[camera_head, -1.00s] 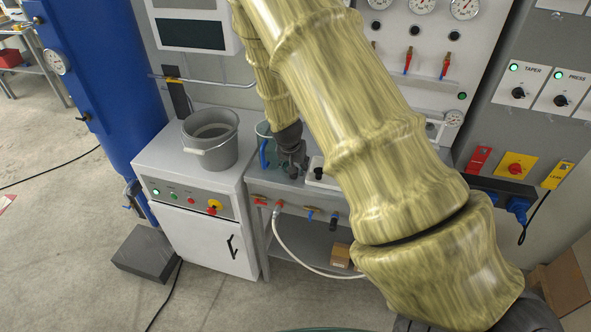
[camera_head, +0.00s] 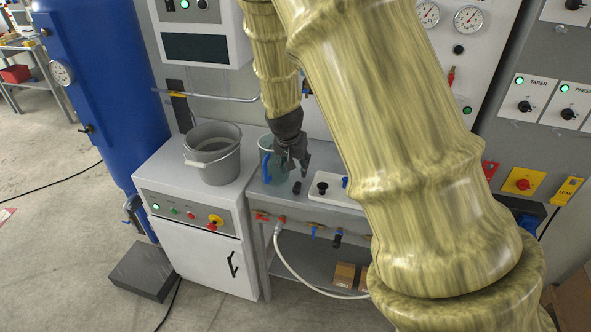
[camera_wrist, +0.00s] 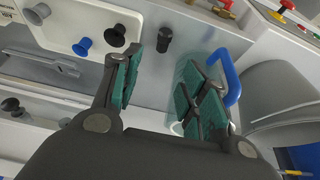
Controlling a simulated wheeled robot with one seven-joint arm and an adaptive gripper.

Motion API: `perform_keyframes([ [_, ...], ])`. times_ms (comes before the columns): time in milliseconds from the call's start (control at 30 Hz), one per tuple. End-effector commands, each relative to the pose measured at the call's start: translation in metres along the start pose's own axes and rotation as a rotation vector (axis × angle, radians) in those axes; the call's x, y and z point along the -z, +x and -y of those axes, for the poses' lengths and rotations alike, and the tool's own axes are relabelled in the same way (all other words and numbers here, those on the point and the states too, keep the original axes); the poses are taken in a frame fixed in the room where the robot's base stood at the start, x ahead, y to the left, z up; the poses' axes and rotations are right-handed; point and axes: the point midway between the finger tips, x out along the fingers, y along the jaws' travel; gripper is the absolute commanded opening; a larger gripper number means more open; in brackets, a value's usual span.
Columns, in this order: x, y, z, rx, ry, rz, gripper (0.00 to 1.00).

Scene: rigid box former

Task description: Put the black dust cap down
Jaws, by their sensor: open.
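A small black dust cap (camera_head: 297,187) stands on the grey bench between the clear jug and the white tray. The wrist view shows it upright (camera_wrist: 164,38), off the tray. My gripper (camera_head: 294,167) is above it, with its fingers apart and nothing between them. In the wrist view the green finger pads (camera_wrist: 127,78) are spread, and the cap lies beyond the fingertips, apart from them. Another black cap (camera_head: 321,187) sits on the white tray (camera_head: 333,196).
The clear jug (camera_head: 279,173) with a blue handle (camera_wrist: 231,79) stands close to my gripper. A grey bucket (camera_head: 213,160) is on the white cabinet to the left. Valves with red and blue handles line the bench's front edge.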

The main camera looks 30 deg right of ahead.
Motion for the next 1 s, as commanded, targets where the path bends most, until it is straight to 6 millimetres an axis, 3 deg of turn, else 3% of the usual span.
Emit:
perform_keyframes([
  [133,-0.007,0.004,-0.001,-0.001,-0.015,0.007,0.43],
  [267,-0.039,0.032,-0.005,-0.001,-0.078,0.035,0.43],
  [400,-0.098,0.076,-0.016,0.007,-0.193,0.083,0.43],
  [600,-0.189,0.126,-0.041,0.031,-0.36,0.153,0.43],
  [800,-0.28,0.158,-0.074,0.063,-0.513,0.221,0.43],
  [1000,-0.368,0.172,-0.114,0.101,-0.651,0.286,0.43],
])
